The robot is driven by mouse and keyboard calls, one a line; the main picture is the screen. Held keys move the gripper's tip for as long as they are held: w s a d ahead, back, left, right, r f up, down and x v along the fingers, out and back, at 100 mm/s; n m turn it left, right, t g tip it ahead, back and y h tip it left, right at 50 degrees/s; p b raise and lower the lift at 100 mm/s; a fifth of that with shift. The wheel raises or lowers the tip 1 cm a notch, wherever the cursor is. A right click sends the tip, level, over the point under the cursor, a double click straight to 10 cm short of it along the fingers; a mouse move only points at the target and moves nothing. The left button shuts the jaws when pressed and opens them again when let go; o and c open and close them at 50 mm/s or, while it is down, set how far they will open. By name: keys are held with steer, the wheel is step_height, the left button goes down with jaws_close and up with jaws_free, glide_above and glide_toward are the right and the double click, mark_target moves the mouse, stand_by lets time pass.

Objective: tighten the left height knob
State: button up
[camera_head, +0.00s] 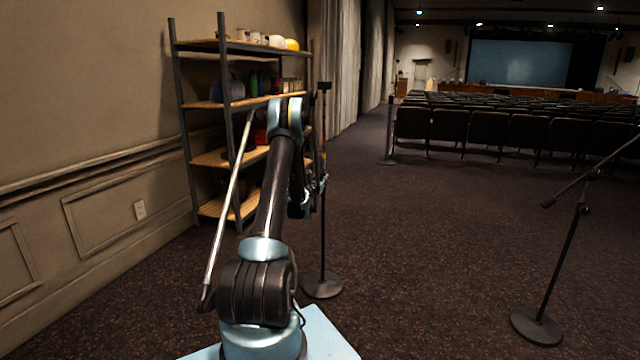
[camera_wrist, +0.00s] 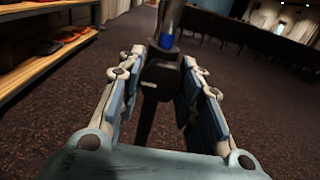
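The left microphone stand (camera_head: 323,235) stands just beyond my arm in the head view, with an upright dark pole on a round base. In the wrist view, a black collar-like part (camera_wrist: 160,75) of a stand, perhaps the height knob, sits between my fingers. A blue band (camera_wrist: 166,41) and a grey tube (camera_wrist: 171,15) are above it, and a dark pole runs below. My gripper (camera_wrist: 158,88) is open, with one finger on each side of the black part. I cannot tell whether either finger touches it. In the head view my arm mostly hides the gripper.
A shelf rack (camera_head: 226,105) with jars and boxes stands against the left wall. Another boom stand (camera_head: 537,327) is at the right, and a further stand (camera_head: 387,160) is behind. Rows of seats (camera_head: 480,130) fill the back. Carpet between the stands is clear.

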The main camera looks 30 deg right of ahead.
steer(key=shift+c, duration=1.1)
steer(key=shift+a+m, duration=0.1)
steer(key=shift+m, duration=1.4)
steer(key=o, duration=1.1)
steer(key=v, duration=1.2)
steer(key=shift+f, duration=0.1)
